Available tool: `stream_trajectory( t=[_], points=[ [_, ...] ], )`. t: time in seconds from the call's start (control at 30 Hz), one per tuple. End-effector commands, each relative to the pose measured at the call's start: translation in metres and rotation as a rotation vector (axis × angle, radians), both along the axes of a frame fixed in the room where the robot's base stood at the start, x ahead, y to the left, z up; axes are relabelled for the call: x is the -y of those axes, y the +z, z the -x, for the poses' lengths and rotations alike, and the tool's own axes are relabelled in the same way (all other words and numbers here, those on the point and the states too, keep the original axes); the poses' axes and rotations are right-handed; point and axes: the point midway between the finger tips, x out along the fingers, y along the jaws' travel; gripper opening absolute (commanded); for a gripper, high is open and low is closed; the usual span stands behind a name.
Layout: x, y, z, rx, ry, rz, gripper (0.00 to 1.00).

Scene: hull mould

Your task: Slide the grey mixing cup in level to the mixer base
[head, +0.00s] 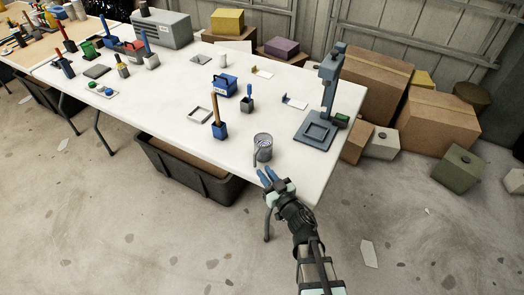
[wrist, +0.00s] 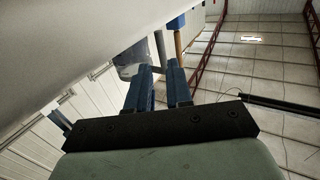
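The grey mixing cup (head: 264,141) stands upright near the front edge of the white table, its handle towards my gripper. The blue-grey mixer has a flat, square-framed base (head: 317,131) to the right of the cup, with a column and head above. My gripper (head: 266,175) is just off the table's front edge, below the cup and apart from it. Its two blue fingers are spread a little, with nothing between them. In the wrist view, the cup (wrist: 131,62) is beyond the fingertips (wrist: 160,68), its grey handle upright past the gap.
A blue holder with a wooden-handled tool (head: 220,130) and a grey frame (head: 199,115) stand left of the cup. A dark cup of tools (head: 247,105) is behind it. The table between the cup and mixer base is clear. A black bin (head: 190,172) is below the table.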

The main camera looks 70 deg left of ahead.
Motion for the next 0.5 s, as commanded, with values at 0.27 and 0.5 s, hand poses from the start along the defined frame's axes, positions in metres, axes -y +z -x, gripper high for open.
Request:
stream_trajectory(
  t=[0.27,0.5],
  points=[
    [-0.022,0.000,0.005,-0.001,-0.001,0.001,0.20],
    [-0.045,0.001,0.014,0.000,0.001,0.000,0.20]
  ],
)
